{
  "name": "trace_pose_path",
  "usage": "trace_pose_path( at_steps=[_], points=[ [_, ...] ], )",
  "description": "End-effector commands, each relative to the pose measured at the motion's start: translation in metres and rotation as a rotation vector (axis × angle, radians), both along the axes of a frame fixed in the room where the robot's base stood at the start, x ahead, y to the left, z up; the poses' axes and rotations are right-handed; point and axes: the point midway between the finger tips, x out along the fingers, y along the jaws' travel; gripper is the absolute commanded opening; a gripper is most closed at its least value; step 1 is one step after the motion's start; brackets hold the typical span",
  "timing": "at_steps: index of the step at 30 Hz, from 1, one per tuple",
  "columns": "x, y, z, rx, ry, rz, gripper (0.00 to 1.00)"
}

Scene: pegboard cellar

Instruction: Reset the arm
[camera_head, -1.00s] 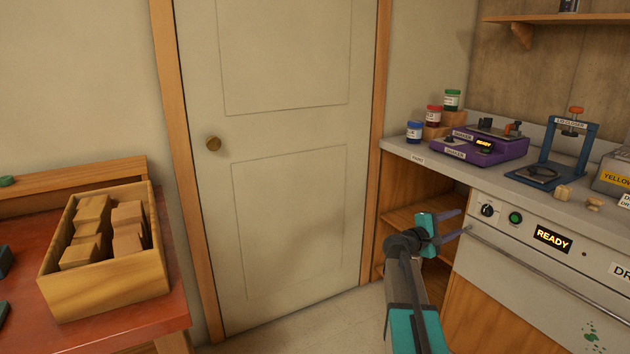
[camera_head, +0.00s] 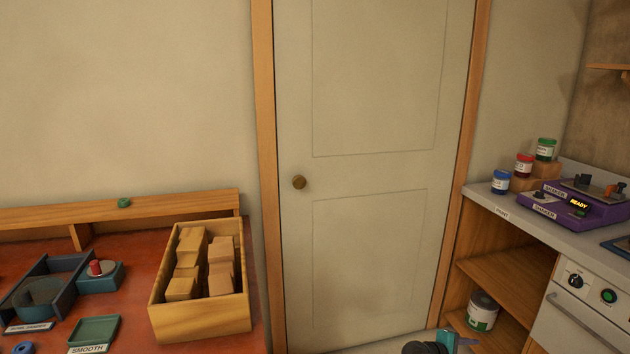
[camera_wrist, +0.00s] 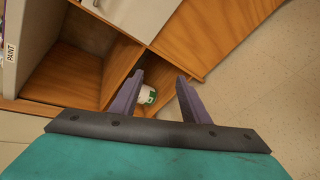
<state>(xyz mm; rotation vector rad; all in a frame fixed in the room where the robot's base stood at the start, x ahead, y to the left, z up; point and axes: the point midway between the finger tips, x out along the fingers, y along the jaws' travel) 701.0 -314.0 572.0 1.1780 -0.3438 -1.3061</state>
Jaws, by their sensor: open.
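My gripper (camera_wrist: 155,95) shows in the wrist view with its two purple fingers apart and nothing between them. Beyond the fingers are the wooden cabinet shelves and a paint can (camera_wrist: 147,94), partly hidden by the left finger. In the head view only a small part of my arm shows at the bottom edge, right of centre, low in front of the door (camera_head: 370,230). The fingertips are not clear there.
A red bench (camera_head: 130,290) at left holds a wooden box (camera_head: 205,325) of wooden blocks. At right, a grey counter (camera_head: 510,222) carries a purple shaker (camera_head: 590,214) and several jars. A can (camera_head: 482,312) stands on the shelf below. The floor by the door looks clear.

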Motion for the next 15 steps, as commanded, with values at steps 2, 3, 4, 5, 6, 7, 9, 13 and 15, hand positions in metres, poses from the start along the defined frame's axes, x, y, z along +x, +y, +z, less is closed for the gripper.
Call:
trace_pose_path(
  at_steps=[2, 3, 4, 5, 6, 7, 9, 13, 15],
  points=[
    [-0.02, 0.018, -0.019, 0.057, 0.028, -0.014, 0.42],
    [-0.03, 0.027, -0.03, 0.086, 0.038, -0.024, 0.42],
    [-0.037, 0.033, -0.039, 0.107, 0.048, -0.031, 0.42],
    [-0.044, 0.039, -0.046, 0.129, 0.055, -0.04, 0.42],
    [-0.056, 0.048, -0.058, 0.16, 0.067, -0.053, 0.42],
    [-0.064, 0.054, -0.065, 0.183, 0.076, -0.064, 0.42],
    [-0.085, 0.07, -0.083, 0.236, 0.097, -0.092, 0.42],
    [-0.128, 0.099, -0.114, 0.336, 0.139, -0.153, 0.42],
    [-0.154, 0.115, -0.129, 0.39, 0.162, -0.195, 0.42]
  ],
)
